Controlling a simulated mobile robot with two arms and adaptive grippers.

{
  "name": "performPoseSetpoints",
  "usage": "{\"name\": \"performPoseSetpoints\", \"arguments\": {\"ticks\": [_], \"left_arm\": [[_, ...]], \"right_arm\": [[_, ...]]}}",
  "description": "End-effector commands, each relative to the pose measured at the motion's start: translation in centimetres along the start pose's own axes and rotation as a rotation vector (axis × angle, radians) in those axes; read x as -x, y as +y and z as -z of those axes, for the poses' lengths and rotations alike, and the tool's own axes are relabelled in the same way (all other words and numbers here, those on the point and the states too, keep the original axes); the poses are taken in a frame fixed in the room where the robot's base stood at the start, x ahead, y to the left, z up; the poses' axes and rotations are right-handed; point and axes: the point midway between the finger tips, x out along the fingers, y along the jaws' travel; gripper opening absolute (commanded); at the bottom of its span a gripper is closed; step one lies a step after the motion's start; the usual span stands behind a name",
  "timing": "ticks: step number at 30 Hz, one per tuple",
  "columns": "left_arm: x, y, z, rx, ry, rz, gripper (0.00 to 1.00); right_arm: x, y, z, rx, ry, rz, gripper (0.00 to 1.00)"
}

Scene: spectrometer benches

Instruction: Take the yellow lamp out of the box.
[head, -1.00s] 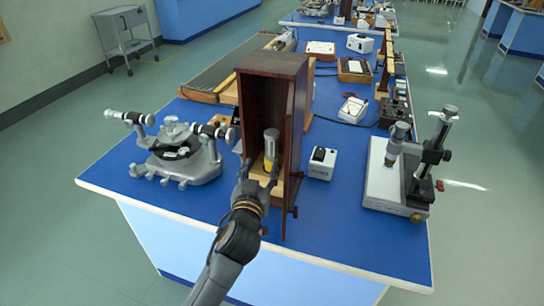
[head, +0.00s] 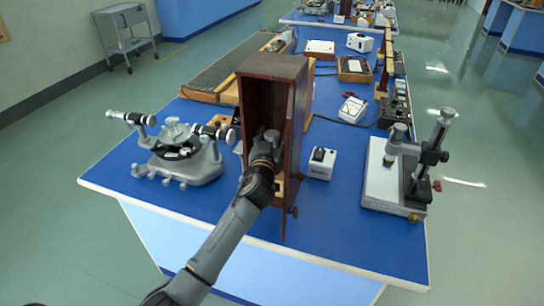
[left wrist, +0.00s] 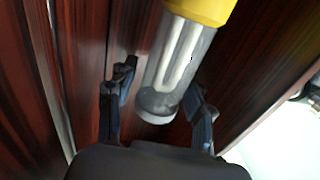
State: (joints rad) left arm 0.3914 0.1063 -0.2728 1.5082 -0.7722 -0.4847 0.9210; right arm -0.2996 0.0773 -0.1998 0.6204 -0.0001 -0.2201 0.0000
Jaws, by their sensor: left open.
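The yellow lamp (left wrist: 173,62) shows in the left wrist view, with a yellow base and a clear tube holding pale rods. It is inside the upright, open-fronted dark wooden box (head: 273,67), which stands on the blue bench. My left gripper (left wrist: 160,92) is open, with one finger on each side of the clear tube's end. I cannot tell whether the fingers touch it. In the head view my left gripper (head: 268,140) reaches into the box's open front and hides most or all of the lamp. My right gripper is not in view.
A grey spectrometer (head: 180,155) stands left of the box. A small white box with a black top (head: 321,163) stands close on its right. A microscope stand (head: 395,185) is farther right. The box's side walls are close around my gripper.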

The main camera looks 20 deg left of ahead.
Motion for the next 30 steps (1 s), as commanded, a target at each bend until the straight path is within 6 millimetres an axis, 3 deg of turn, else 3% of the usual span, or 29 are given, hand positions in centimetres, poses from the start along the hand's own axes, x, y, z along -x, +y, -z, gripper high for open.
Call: {"name": "performPoseSetpoints", "arguments": {"ticks": [4, 12, 20, 30], "left_arm": [[-1.6, 0.0, 0.0, 0.000, -0.001, 0.000, 0.52], [-1.8, 0.0, -0.1, 0.000, -0.001, 0.000, 0.52], [-1.8, 0.0, -0.1, 0.000, -0.001, 0.000, 0.01], [-1.8, 0.0, 0.0, 0.000, 0.000, 0.000, 0.00]], "right_arm": [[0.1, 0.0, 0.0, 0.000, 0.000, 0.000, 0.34], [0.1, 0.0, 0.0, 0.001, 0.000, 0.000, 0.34], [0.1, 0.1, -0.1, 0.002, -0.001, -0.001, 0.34], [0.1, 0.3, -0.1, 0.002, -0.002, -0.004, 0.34]]}}
